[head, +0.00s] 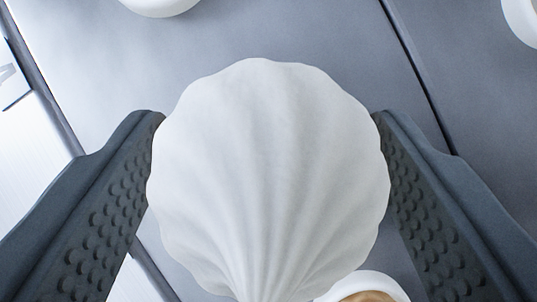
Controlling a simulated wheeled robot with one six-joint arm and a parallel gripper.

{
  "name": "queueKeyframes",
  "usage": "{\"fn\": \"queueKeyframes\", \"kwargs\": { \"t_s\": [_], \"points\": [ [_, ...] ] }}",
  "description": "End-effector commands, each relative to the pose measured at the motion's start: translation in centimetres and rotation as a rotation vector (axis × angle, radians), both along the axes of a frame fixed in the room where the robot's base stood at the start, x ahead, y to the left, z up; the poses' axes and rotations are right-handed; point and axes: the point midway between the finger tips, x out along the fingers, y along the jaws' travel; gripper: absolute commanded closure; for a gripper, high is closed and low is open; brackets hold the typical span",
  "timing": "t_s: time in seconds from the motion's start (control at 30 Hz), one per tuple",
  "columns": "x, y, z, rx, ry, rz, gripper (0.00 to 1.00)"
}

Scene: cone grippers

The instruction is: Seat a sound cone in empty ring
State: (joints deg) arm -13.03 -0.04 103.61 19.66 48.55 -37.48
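A white fluted cone (268,175) with a scalloped upper edge fills the middle of the view and narrows toward the bottom. My gripper (270,118) has its two dark, studded fingers on the left and right of the cone, and both meet its sides. The gripper is shut on the cone. I see no tear or hole in the face that shows. The cone's lower tip is cut off by the bottom edge. A white round rim (393,284) with brown inside shows partly behind the cone at the bottom.
Parts of white round pieces show at the top left (160,6) and top right (524,20); their insides are out of view. The grey surface (300,35) between them is clear, with a dark seam (415,65) crossing it. A pale strip lies at the left.

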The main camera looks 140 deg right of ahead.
Motion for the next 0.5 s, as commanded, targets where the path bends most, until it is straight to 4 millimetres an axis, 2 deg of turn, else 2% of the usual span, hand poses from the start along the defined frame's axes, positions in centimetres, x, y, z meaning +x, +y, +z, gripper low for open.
{"fn": "queueKeyframes", "kwargs": {
  "t_s": [0.07, 0.37, 0.5],
  "points": [
    [0.0, 0.0, 0.0, 0.000, 0.000, 0.000, 0.20],
    [0.0, -0.1, 0.1, 0.000, 0.000, 0.000, 0.20],
    [-0.4, -0.4, 1.0, 0.001, -0.002, -0.001, 0.20]
  ]
}}
